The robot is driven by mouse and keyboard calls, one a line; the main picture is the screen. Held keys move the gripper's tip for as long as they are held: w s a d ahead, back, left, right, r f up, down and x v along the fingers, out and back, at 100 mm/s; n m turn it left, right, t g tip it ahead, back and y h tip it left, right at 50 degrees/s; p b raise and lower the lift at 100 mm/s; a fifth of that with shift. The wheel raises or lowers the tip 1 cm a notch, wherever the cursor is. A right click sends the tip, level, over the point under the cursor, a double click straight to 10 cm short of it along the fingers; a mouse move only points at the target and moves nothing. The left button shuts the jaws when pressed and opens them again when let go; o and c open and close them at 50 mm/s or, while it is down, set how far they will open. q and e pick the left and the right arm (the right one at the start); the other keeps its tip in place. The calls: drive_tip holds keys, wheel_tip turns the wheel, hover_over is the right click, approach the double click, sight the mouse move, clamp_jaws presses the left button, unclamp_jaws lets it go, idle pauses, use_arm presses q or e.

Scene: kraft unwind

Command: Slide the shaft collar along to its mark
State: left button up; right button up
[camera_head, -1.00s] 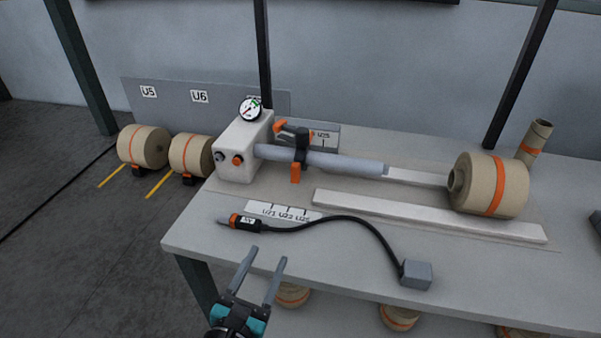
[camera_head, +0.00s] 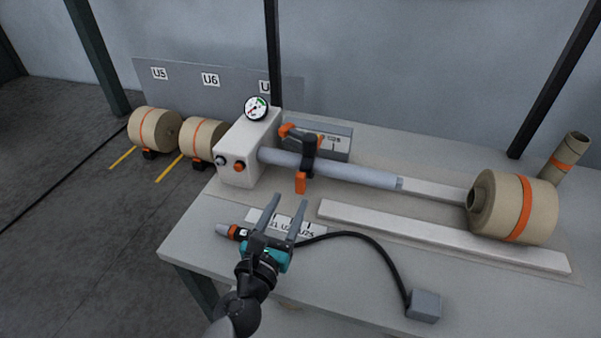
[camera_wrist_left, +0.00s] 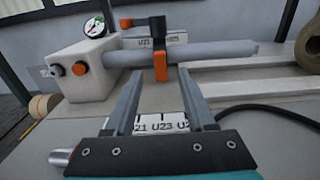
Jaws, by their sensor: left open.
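The shaft collar (camera_head: 308,149) is a black ring with an orange tab hanging below and an orange-tipped lever to its left. It sits around the grey shaft (camera_head: 355,173), which sticks out rightward from a white housing (camera_head: 240,150). The collar also shows in the left wrist view (camera_wrist_left: 158,45), ahead of my fingers. My left gripper (camera_head: 287,208) is open and empty, low over the table in front of the collar and apart from it. A label strip with U21 and U23 (camera_wrist_left: 160,122) lies between its fingers in the wrist view. My right gripper is not in view.
A black cable with an orange-banded plug (camera_head: 236,232) runs beside my gripper to a grey box (camera_head: 424,306). A white rail (camera_head: 440,236) lies in front of the shaft. A kraft roll (camera_head: 520,208) stands at the right. A scale plate (camera_head: 335,140) stands behind the collar.

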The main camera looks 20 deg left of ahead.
sight(299, 182)
use_arm(q)
drive_tip(key=w, duration=0.8)
drive_tip(key=shift+w+d+p, duration=0.15)
drive_tip(key=shift+w+p, duration=0.1)
drive_tip(key=shift+p, duration=0.15)
clamp_jaws()
idle(1.1)
